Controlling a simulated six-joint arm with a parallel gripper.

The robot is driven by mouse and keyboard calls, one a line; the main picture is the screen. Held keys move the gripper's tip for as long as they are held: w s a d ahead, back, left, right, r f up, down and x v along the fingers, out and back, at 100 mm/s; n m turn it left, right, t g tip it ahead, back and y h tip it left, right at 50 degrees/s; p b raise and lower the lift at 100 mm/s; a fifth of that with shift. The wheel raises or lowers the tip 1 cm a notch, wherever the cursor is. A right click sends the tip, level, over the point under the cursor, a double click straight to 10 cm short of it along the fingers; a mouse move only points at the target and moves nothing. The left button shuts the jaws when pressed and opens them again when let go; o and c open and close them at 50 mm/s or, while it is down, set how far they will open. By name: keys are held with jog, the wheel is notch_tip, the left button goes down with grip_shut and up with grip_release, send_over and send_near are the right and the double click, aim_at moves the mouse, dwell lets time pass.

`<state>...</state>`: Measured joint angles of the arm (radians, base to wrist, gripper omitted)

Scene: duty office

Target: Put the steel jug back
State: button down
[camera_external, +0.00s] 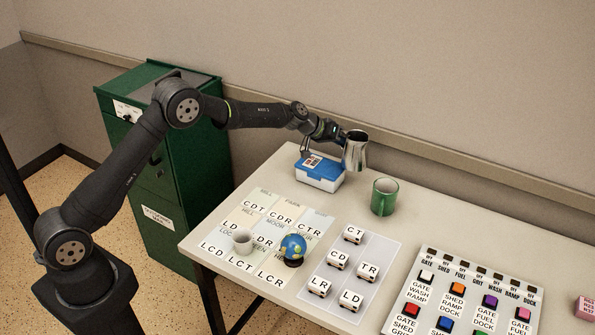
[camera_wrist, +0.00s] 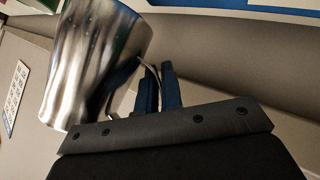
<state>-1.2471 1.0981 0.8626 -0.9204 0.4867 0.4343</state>
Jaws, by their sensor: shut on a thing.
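The steel jug (camera_external: 356,150) is held up in the air above the back part of the table, just beyond the blue-lidded box. My gripper (camera_external: 338,134) is shut on the jug's handle. In the wrist view the shiny jug body (camera_wrist: 95,60) fills the upper left, and my gripper (camera_wrist: 160,88) shows dark fingers closed around the thin handle beside it. The jug appears clear of the table in the external view.
A blue-lidded white box (camera_external: 320,180) stands below my gripper. A white cup (camera_external: 242,241), a small globe (camera_external: 293,248), lettered blocks on a tray (camera_external: 376,262) and a button panel (camera_external: 462,312) lie nearer the front. A green cabinet (camera_external: 165,178) stands at left.

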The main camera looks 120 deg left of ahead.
jog(key=r, duration=0.7)
jog(key=shift+d+r, duration=0.2)
jog(key=shift+d, duration=0.15)
jog(key=s+d+m+t+h, duration=0.25)
jog(key=d+m+h, duration=0.6)
jog(key=d, duration=2.25)
jog(key=shift+m+t+y, duration=0.35)
jog(key=shift+y, duration=0.1)
jog(key=s+a+f, duration=0.2)
jog(key=a+f, duration=0.1)
jog(key=f, duration=0.1)
jog(key=s+a+f, duration=0.2)
jog(key=a+f, duration=0.1)
jog(key=f, duration=0.1)
jog(key=s+a+f, duration=0.2)
jog(key=a+f, duration=0.1)
jog(key=shift+a+f, duration=0.5)
jog(key=shift+f, duration=1.95)
jog(key=shift+f, duration=0.1)
